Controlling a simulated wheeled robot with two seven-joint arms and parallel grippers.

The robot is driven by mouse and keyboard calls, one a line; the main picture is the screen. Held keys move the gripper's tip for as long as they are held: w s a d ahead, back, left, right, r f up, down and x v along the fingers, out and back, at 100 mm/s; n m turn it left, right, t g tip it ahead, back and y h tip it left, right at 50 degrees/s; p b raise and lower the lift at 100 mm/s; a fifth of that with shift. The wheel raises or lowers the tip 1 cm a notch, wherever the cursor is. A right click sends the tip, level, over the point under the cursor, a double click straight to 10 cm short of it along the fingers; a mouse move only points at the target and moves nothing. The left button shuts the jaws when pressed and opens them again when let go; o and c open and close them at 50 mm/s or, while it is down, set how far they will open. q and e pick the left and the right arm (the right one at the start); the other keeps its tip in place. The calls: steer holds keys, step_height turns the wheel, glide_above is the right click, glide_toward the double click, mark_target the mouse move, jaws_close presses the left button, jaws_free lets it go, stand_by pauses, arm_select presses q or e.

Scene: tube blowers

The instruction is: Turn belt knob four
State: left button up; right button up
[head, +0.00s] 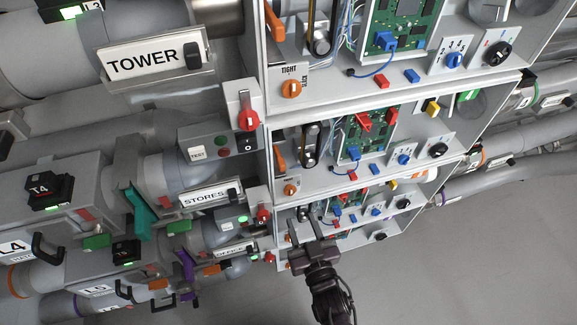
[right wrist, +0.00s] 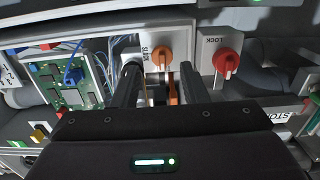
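Orange belt knobs sit on white plates in stacked cabinet bays: one (head: 291,88) in the top bay beside TIGHT lettering, one (head: 291,188) in the middle bay. I cannot read a number on any of them. My right gripper (head: 304,239) is at the lowest visible bay, its fingers pointing into it and covering part of it. In the right wrist view, my right gripper (right wrist: 157,75) is open and empty. An orange knob (right wrist: 161,57) on a plate marked SLACK shows beyond and between its fingertips; contact cannot be told. My left gripper is not in view.
A red LOCK knob (right wrist: 227,62) stands right of the orange knob in the right wrist view. A green circuit board (right wrist: 78,85) and wires are at left. Pipes with a TOWER sign (head: 143,62) fill the head view's left. Grey floor (head: 470,260) is clear at lower right.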

mark_target(292, 194)
steer(key=w, duration=0.1)
steer(key=w+a+r, duration=0.1)
steer(key=w, duration=0.1)
steer(key=w+p, duration=0.1)
steer(key=shift+w+a+r, duration=0.15)
steer(key=shift+a+r, duration=0.1)
steer(key=shift+r, duration=0.1)
steer(key=shift+p+x, duration=0.3)
steer(key=shift+x, duration=1.1)
steer(key=shift+f, duration=0.2)
steer(key=c, duration=0.7)
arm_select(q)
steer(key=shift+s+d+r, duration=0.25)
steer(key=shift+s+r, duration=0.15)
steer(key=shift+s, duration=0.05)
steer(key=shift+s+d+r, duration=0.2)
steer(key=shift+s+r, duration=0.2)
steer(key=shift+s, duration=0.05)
